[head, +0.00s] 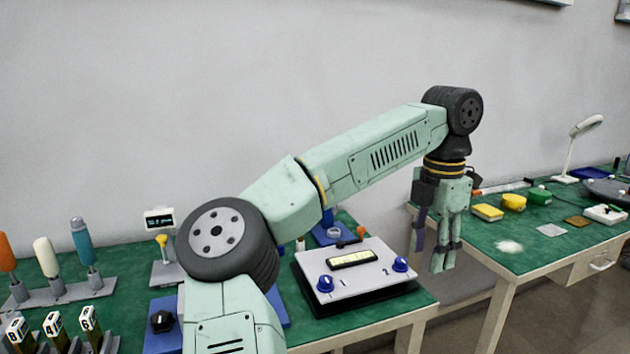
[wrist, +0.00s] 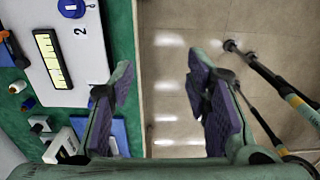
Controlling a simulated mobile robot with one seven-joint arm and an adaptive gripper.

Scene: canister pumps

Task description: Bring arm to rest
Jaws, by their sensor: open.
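My gripper (head: 441,258) hangs pointing down at the end of my arm in the head view, in the gap between the two green-topped tables. In the wrist view my gripper (wrist: 160,95) is open, its two purple-padded fingers apart with only tiled floor between them. My arm reaches up and over from the lower middle of the head view to the right. A white panel (head: 357,275) with blue knobs lies on the left table (head: 350,326), left of the gripper. The panel (wrist: 62,75) also shows at the left of the wrist view.
The right table (head: 540,255) bears yellow and green boxes, a white powder patch (head: 508,246) and a white lamp (head: 580,140). Upright tools, including a blue one (head: 82,242), stand at the far left. A small display (head: 160,219) stands behind my arm. Floor shows between the tables.

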